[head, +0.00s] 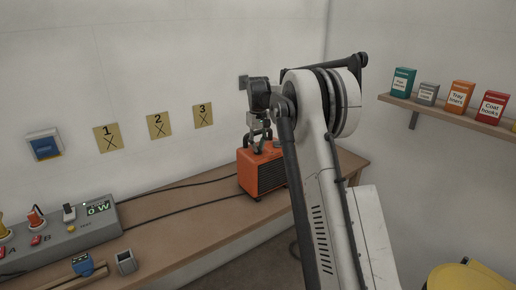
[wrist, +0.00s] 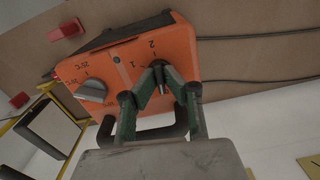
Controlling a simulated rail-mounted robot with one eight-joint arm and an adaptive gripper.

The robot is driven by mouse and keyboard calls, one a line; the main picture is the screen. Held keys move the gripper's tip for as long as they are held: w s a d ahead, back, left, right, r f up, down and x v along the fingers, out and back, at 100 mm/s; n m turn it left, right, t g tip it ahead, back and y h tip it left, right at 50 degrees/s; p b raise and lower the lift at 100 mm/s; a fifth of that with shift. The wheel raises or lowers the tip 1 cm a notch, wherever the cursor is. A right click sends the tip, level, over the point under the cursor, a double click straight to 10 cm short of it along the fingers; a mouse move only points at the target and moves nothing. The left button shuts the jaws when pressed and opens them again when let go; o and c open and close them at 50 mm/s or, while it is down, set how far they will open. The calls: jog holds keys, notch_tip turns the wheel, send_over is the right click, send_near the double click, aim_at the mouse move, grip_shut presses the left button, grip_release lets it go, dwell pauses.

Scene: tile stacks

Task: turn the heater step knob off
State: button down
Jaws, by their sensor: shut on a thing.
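The orange heater (head: 268,174) stands on the wooden bench near its right end, and its top fills the middle of the wrist view (wrist: 192,50). My gripper (head: 259,138) is above the heater. In the wrist view my green-and-dark fingers (wrist: 158,82) are shut on the heater step knob (wrist: 160,77), beside the printed marks 1 and 2. The fingers hide most of that knob, so I cannot tell its setting. A second, grey knob (wrist: 91,91) with °C marks sits beside it and is not touched.
A grey power panel (head: 75,236) with switches and plugs stands on the bench (head: 200,222); its display (head: 97,209) reads 0 W. Dark cables run along the bench. A dark handle (wrist: 150,135) lies near my fingers. A shelf (head: 450,114) holds several boxes at right.

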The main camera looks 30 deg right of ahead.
aim_at(258, 147)
jog(key=shift+n, duration=0.6)
jog(key=c, duration=1.9)
grip_release()
jog(key=shift+o, duration=0.2)
jog(key=shift+r, duration=0.1)
notch_tip(258, 147, up, 12)
